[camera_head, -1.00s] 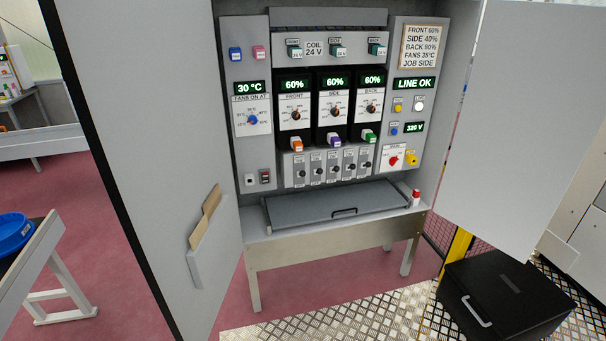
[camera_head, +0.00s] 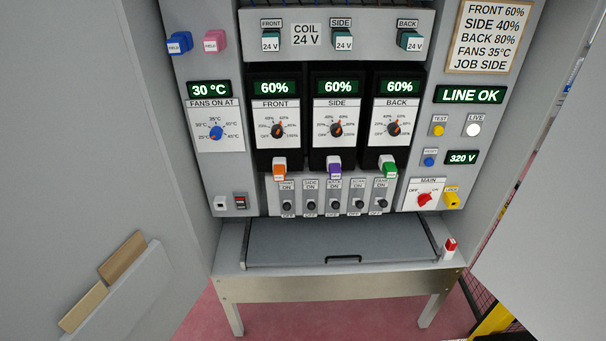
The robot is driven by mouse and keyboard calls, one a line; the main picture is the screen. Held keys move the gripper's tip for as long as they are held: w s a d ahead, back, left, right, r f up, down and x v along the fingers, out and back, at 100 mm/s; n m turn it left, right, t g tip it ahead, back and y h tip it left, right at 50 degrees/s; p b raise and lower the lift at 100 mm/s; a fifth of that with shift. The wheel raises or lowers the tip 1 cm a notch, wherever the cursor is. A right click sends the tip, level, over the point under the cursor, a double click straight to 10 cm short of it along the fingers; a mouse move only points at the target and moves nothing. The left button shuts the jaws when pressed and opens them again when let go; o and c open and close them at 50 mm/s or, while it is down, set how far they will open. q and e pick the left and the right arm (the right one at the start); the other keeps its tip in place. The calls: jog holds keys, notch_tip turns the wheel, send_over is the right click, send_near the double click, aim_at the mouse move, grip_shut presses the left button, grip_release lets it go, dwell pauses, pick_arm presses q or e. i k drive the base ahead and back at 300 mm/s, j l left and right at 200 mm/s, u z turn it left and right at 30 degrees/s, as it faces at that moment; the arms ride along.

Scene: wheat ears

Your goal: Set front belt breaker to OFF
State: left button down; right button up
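The control cabinet (camera_head: 197,155) stands open in front of me. Low in its middle is a row of several small breakers with black toggles, each marked ON above and OFF below. The leftmost breaker (camera_head: 287,205) sits under the FRONT dial column; its name label is too small to read surely. The breaker beside it (camera_head: 311,205) reads SIDE. The exact tilt of the toggles is hard to tell. The FRONT dial (camera_head: 277,130) has a display reading 60%. Neither of my grippers is in view.
A grey shelf with a handled lid (camera_head: 340,240) juts out below the breakers. Orange (camera_head: 279,170), purple (camera_head: 334,170) and green (camera_head: 387,167) plugs sit just above them. The red MAIN switch (camera_head: 425,200) is to the right. Open cabinet doors flank both sides.

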aim_at(287, 206)
jog(key=i+l+u, duration=0.1)
jog(key=i+l, duration=0.25)
jog(key=i+l+u, duration=0.1)
jog(key=i+l, duration=0.25)
jog(key=l, duration=0.2)
